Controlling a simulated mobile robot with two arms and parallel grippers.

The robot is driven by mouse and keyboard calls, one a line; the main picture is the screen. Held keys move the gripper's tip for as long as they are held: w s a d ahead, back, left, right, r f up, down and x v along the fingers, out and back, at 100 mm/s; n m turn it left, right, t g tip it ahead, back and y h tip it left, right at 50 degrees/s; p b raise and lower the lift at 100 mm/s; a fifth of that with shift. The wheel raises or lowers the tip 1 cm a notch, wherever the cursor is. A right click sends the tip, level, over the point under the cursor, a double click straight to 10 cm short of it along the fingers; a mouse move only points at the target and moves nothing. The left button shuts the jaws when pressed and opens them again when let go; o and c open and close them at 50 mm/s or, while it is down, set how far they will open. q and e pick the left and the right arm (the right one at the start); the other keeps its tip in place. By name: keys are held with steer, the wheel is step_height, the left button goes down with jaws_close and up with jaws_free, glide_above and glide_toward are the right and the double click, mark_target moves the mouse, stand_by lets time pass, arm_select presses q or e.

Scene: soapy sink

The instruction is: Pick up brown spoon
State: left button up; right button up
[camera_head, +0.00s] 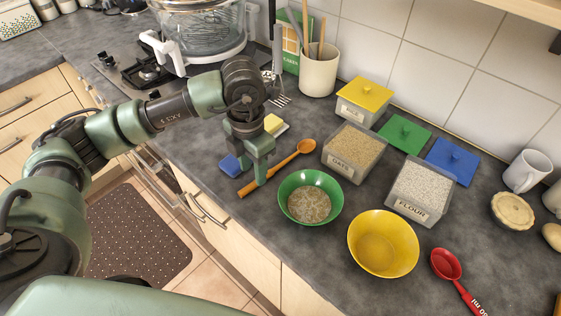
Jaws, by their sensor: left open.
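The brown spoon (283,161) lies on the dark grey counter (290,230). Its bowl points to the upper right and its handle runs down to the lower left, near the counter's front edge. My left gripper (256,175) points down over the spoon's handle and is open. One finger hides part of the handle. I cannot tell whether the fingers touch the spoon or the counter. My right gripper is not in view.
A green bowl (295,183) with grains stands close to the right of the spoon. A blue sponge (230,165) lies left of the gripper. An oats container (353,150), a flour container (420,190), a yellow bowl (383,243) and a red spoon (447,264) stand further right.

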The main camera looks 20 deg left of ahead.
mark_target(280, 166)
arm_select(q)
steer(key=f, duration=0.2)
steer(key=w+f+p, duration=0.1)
steer(key=shift+d+f, duration=0.1)
steer(key=shift+f, duration=0.3)
steer(key=shift+s+f, duration=0.1)
steer(key=shift+f, duration=0.1)
jaws_close()
steer(key=shift+r, duration=0.1)
